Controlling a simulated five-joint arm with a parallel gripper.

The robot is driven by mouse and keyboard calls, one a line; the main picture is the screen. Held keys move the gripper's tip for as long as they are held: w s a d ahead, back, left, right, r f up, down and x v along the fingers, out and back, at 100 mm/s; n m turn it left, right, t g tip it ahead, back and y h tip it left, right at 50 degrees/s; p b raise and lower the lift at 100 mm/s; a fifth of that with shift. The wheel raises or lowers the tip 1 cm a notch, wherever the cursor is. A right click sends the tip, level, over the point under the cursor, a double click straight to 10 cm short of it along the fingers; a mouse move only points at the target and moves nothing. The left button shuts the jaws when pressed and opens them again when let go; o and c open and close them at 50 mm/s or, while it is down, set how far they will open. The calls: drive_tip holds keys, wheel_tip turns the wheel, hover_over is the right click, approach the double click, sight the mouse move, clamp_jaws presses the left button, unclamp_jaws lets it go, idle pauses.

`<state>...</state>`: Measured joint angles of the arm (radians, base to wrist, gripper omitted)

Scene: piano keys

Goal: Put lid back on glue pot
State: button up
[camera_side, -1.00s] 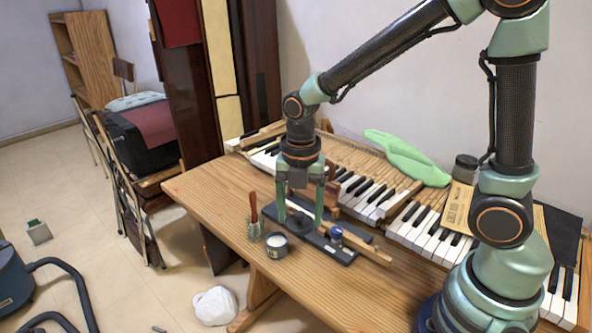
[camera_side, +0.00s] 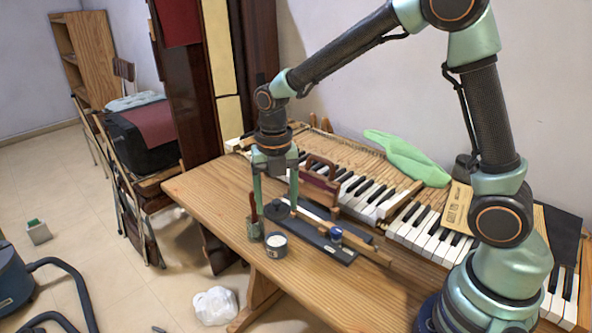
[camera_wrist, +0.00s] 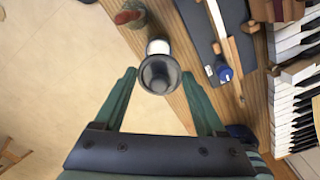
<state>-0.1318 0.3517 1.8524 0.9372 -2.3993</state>
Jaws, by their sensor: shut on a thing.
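The glue pot (camera_side: 276,246) stands open on the wooden table near its front edge, with white contents showing. In the wrist view, part of the pot (camera_wrist: 158,47) shows beyond the lid. The dark round lid (camera_wrist: 160,74) with a knob is between my fingertips. It also shows in the side view (camera_side: 281,211), above the table and higher than the pot. My gripper (camera_side: 275,208) is shut on the lid, with one finger at each side; it also shows in the wrist view (camera_wrist: 159,74). The lid and pot are apart in the side view.
A small jar with a red-handled brush (camera_side: 254,229) stands just left of the pot. A dark board (camera_side: 340,254) with wooden strips and a blue-capped item (camera_side: 336,235) lies to the right. Piano keys (camera_side: 425,233) fill the back of the table (camera_side: 205,180).

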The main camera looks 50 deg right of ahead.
drive_tip(key=shift+w+f, duration=0.3)
drive_tip(key=shift+f, duration=0.35)
drive_tip(key=shift+n, duration=0.3)
drive_tip(key=shift+f, duration=3.1)
drive_tip(key=shift+f, duration=0.2)
drive_tip(key=o, duration=1.3)
drive_tip(key=shift+c, duration=0.2)
drive_tip(key=shift+r, duration=0.1)
drive_tip(key=shift+r, duration=3.45)
